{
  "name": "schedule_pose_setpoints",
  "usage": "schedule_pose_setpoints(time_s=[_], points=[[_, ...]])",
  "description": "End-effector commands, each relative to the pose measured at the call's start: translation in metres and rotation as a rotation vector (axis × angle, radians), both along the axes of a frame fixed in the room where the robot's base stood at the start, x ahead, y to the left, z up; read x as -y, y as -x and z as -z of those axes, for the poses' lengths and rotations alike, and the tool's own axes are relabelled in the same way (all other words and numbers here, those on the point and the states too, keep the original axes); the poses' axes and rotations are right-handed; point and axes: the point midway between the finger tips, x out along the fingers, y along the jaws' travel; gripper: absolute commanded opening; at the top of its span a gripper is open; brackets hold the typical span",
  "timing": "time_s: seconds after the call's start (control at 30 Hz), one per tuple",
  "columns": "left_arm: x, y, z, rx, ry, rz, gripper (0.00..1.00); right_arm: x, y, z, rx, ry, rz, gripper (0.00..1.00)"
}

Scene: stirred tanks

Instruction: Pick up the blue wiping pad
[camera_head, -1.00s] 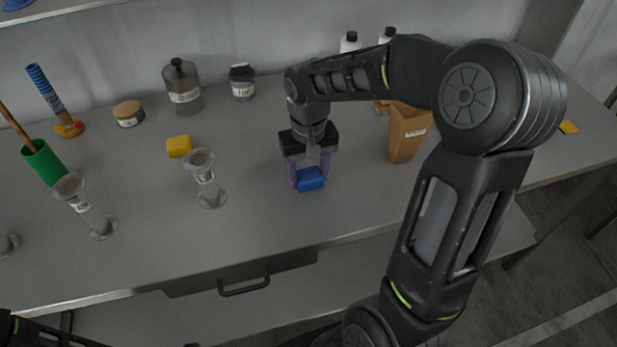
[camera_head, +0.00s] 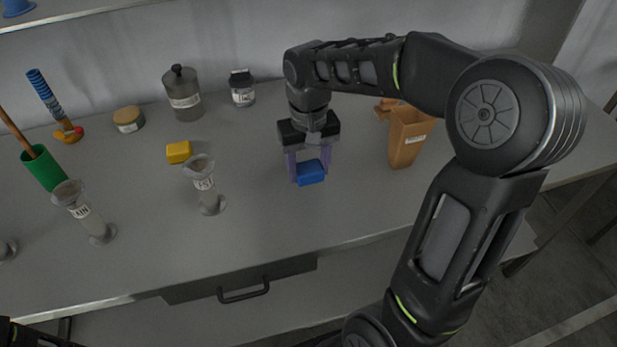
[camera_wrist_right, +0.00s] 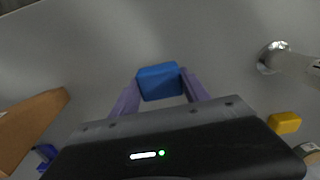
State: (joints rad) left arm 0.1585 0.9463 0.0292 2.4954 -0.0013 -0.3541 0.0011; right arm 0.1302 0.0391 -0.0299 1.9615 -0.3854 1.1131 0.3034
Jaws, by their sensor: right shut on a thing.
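The blue wiping pad (camera_head: 311,173) is between the purple fingers of my right gripper (camera_head: 308,168), above the middle of the grey table. In the right wrist view the pad (camera_wrist_right: 160,82) sits at the fingertips, with a finger on each side. My right gripper is shut on the pad and points down. I cannot tell for sure how far the pad is from the table top. My left gripper is not in view; only a dark piece of my left arm shows at the lower left corner of the head view.
A yellow pad (camera_head: 178,152) and a labelled glass cylinder (camera_head: 206,186) stand left of the gripper. A brown box-like container (camera_head: 407,138) stands to the right. Bottles (camera_head: 182,93) and jars line the back. A green cup (camera_head: 44,168) is far left. The table front is clear.

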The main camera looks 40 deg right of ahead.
Motion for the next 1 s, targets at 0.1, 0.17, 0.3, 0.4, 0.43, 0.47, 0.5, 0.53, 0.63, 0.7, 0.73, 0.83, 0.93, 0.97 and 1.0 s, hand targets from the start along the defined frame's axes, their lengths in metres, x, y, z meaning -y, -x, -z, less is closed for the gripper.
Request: schedule_pose_setpoints(time_s=[0.1,0.17,0.3,0.4,0.43,0.47,0.5,0.53,0.63,0.7,0.73,0.83,0.93,0.97,1.0], points=[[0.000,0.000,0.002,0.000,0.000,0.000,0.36,0.000,-0.001,-0.025,0.005,0.001,0.000,0.15],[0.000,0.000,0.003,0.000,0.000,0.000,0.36,0.000,0.000,-0.035,0.004,0.000,0.000,0.15],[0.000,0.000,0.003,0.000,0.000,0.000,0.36,0.000,0.000,-0.052,0.001,-0.001,0.000,0.15],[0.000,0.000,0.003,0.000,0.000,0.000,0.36,0.000,0.000,-0.057,0.001,-0.001,0.000,0.15],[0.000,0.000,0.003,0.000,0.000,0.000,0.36,0.000,0.000,-0.057,0.000,0.000,0.000,0.15],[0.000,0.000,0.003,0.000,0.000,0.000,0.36,0.000,0.000,-0.058,0.000,0.000,0.000,0.15],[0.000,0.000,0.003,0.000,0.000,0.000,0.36,0.000,0.000,-0.058,-0.001,0.000,0.000,0.15],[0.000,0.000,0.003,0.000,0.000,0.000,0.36,0.000,0.000,-0.058,-0.001,0.000,0.000,0.15],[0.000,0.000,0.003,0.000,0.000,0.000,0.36,0.000,0.000,-0.057,-0.001,0.000,0.000,0.15],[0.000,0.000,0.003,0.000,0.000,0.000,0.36,0.000,0.000,-0.057,-0.001,0.000,0.000,0.15],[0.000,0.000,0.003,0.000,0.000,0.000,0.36,0.000,0.000,-0.057,-0.001,0.000,0.000,0.15],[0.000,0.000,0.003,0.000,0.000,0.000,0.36,0.000,0.000,-0.057,-0.001,0.000,0.000,0.15],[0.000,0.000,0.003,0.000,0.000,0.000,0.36,0.000,0.000,-0.057,-0.001,0.000,0.000,0.15],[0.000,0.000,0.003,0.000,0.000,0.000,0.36,0.000,0.000,-0.057,-0.001,0.000,0.000,0.53],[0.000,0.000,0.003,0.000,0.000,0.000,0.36,0.000,0.000,-0.057,-0.001,0.000,0.000,0.49]])
